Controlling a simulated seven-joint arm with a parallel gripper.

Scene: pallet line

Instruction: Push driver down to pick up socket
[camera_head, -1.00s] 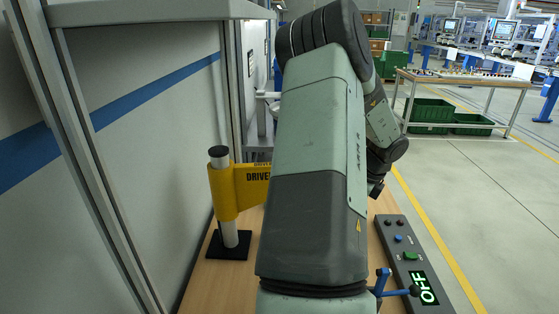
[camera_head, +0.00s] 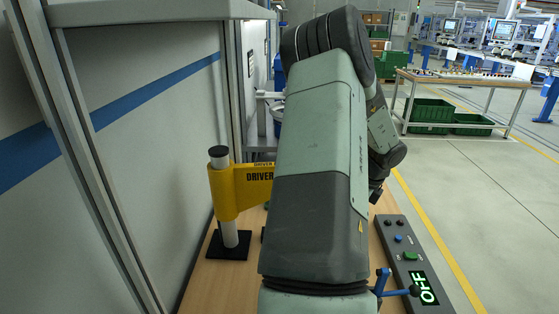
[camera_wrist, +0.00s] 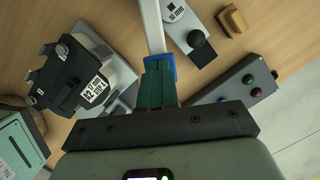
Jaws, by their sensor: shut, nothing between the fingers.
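A yellow holder (camera_head: 253,186) lettered DRIVER sits on a white post with a black base in the head view. My arm covers its right end, and I cannot make out the driver itself. In the wrist view my gripper (camera_wrist: 159,72) has its green fingers together. Their tips are at a blue piece (camera_wrist: 160,66) on the end of a pale bar; I cannot tell whether they touch it. A grey plate (camera_wrist: 180,22) marked 10 mm, with a black knob, lies at upper right. No socket is clearly visible.
A grey control box (camera_head: 408,259) with buttons and a lit OFF sign stands on the bench's right side; it also shows in the wrist view (camera_wrist: 236,91). A tan block (camera_wrist: 232,20) lies at upper right. A wall panel (camera_head: 150,130) bounds the left.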

